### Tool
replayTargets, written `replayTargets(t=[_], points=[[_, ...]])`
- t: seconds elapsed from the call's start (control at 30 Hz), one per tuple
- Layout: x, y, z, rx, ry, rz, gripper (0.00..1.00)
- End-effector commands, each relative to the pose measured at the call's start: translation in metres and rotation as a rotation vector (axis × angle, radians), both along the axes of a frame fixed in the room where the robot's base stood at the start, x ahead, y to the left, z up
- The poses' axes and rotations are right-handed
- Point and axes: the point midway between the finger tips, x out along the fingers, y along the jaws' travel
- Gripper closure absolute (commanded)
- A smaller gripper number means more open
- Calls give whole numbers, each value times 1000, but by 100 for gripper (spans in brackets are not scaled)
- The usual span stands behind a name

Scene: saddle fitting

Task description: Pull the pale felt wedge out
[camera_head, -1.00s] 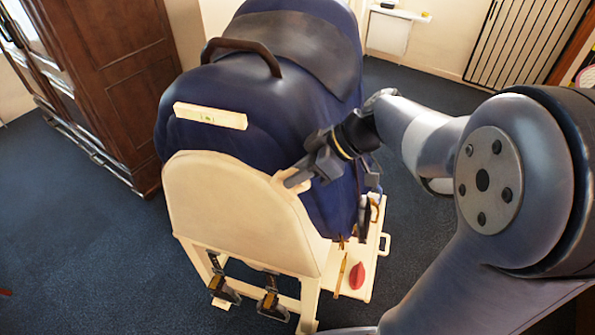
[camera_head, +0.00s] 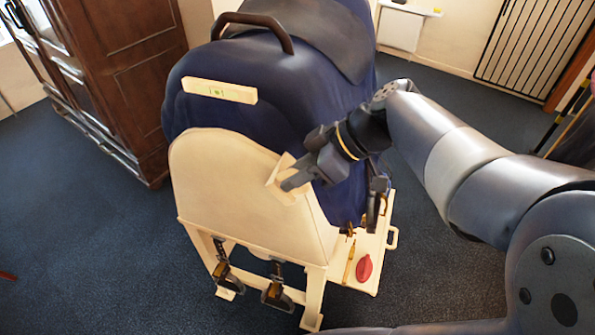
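The pale felt wedge (camera_head: 279,172) shows at the upper right edge of the cream board (camera_head: 225,190), beside the dark blue saddle form (camera_head: 330,100). It partly overlaps the board in the picture. My gripper (camera_head: 292,183) reaches in from the right, with its dark fingers across the wedge. Pale wedge surface shows above and below the finger. The far finger is hidden, so I cannot tell whether the fingers are closed on the wedge or just around it.
A pale spirit level (camera_head: 219,91) lies on the blue form, below a brown handle (camera_head: 252,22). Two clamps (camera_head: 277,287) hang under the board. A low side shelf (camera_head: 372,270) carries a red oval item (camera_head: 364,268). A brown cabinet (camera_head: 125,75) stands left; open carpet lies around.

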Motion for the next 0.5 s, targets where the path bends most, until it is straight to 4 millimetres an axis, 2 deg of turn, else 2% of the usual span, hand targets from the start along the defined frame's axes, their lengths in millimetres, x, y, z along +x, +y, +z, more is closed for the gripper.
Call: replayTargets(t=[0.1,0.37,0.5], points=[[0,0,0,0,-1,-1,66],[1,-1,1,-1,-2,-4,66],[1,-10,9,-1,-4,-6,66]])
